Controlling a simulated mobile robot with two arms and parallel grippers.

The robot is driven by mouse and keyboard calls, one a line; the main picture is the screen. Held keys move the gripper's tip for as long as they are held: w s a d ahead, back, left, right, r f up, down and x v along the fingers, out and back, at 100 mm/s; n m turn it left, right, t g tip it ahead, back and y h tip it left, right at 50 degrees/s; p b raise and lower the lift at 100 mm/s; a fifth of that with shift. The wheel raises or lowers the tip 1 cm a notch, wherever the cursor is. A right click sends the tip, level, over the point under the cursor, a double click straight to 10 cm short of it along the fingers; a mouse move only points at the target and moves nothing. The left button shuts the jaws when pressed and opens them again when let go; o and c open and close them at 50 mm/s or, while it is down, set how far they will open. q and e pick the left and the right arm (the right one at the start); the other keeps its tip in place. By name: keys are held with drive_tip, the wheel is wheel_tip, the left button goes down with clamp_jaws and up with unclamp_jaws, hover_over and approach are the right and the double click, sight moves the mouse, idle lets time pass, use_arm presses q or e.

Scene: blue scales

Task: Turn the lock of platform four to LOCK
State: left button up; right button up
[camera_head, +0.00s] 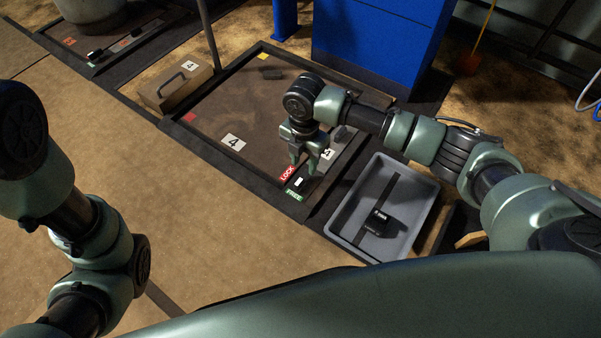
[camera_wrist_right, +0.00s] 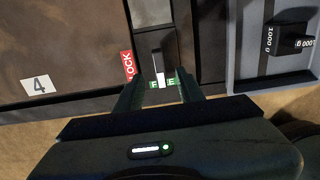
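Platform four (camera_head: 233,109) is a dark plate with "4" labels, in the middle of the head view. Its lock (camera_head: 299,182) is a small black piece with a white mark at the near right corner. A red LOCK label (camera_head: 287,173) and a green FREE label (camera_head: 294,195) lie beside it. In the right wrist view the lock's white mark (camera_wrist_right: 160,80) is at the green label (camera_wrist_right: 172,83), away from the red label (camera_wrist_right: 127,65). My right gripper (camera_head: 305,163) points down over the lock; its fingers (camera_wrist_right: 158,93) are apart, with the lock between them. Contact is unclear. My left gripper is out of view.
A grey tray (camera_head: 338,222) with a black block (camera_head: 379,223) in it stands right of the platform. A wooden box (camera_head: 175,86) labelled 4 stands at its left. A blue cabinet (camera_head: 375,45) is behind. The floor at left is clear.

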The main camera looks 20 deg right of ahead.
sight(303, 176)
wheel_tip(303, 176, down, 6)
drive_tip(key=b, duration=0.4)
drive_tip(key=shift+f+b, duration=0.25)
drive_tip(key=shift+b, duration=0.15)
drive_tip(key=shift+r, duration=0.1)
clamp_jaws()
